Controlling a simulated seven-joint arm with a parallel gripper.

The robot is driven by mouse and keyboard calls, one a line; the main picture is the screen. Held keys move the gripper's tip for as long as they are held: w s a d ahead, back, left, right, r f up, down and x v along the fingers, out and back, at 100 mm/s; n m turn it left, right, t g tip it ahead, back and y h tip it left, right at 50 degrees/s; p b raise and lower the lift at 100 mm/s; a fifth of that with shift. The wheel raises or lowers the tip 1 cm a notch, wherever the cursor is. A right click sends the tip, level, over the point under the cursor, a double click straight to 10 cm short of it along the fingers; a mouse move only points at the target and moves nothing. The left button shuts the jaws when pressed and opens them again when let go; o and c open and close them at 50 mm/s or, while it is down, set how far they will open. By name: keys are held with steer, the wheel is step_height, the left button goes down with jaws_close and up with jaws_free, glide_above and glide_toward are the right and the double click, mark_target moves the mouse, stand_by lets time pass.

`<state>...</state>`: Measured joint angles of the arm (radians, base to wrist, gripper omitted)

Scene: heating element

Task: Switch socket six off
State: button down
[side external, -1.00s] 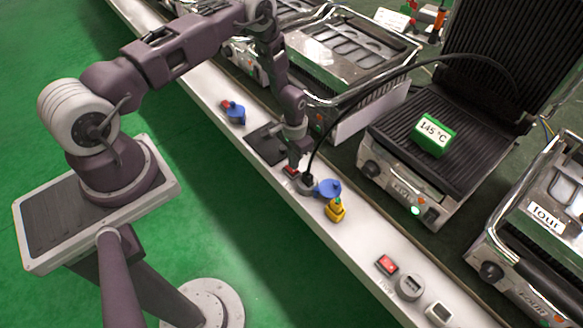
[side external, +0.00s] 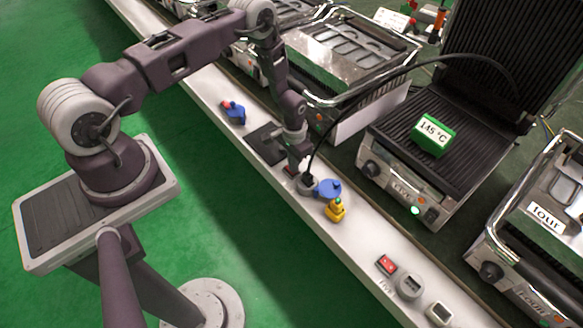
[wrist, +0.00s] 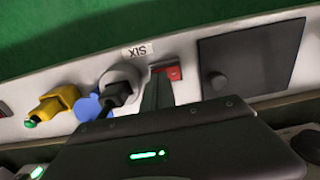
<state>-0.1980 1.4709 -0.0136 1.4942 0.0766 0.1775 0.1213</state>
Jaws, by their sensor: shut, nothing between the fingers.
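The red switch of socket six (wrist: 174,73) sits in the white rail beside the "SIX" label (wrist: 137,51) in the wrist view. My gripper (wrist: 157,78) is shut and empty, its fingertips at the left part of this switch and covering some of it. Whether they touch it, I cannot tell. The grey round socket six (wrist: 121,71) has a black plug (wrist: 118,93) in it, just left of the switch. In the side view my gripper (side external: 294,168) points down at the rail and mostly hides the switch.
A blue cap (side external: 329,188) and a yellow piece with a green top (side external: 335,210) stand close by the socket. A dark square plate (side external: 266,143) lies on the other side. An open grill (side external: 400,185) carries a green "145 °C" block (side external: 432,136).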

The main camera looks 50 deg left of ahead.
steer(key=shift+f, duration=0.15)
steer(key=shift+r, duration=3.5)
steer(key=s+d+r+t, duration=0.1)
steer(key=s+r, duration=0.2)
steer(key=r, duration=0.8)
steer(key=s+d+r+n, duration=0.1)
steer(key=s+r, duration=0.2)
steer(key=r, duration=0.8)
steer(key=s+d+r+t, duration=0.1)
steer(key=s+r, duration=0.2)
steer(key=r, duration=0.9)
steer(key=s+d+r+t, duration=0.1)
steer(key=s+r, duration=0.3)
steer(key=s, duration=0.4)
steer(key=s+d+r+m+t, duration=0.1)
steer(key=s+d+r+t, duration=0.1)
steer(key=s+r, duration=0.3)
steer(key=s+d, duration=0.1)
steer(key=s, duration=0.3)
steer(key=shift+d+r+t, duration=0.3)
steer(key=shift+d, duration=0.05)
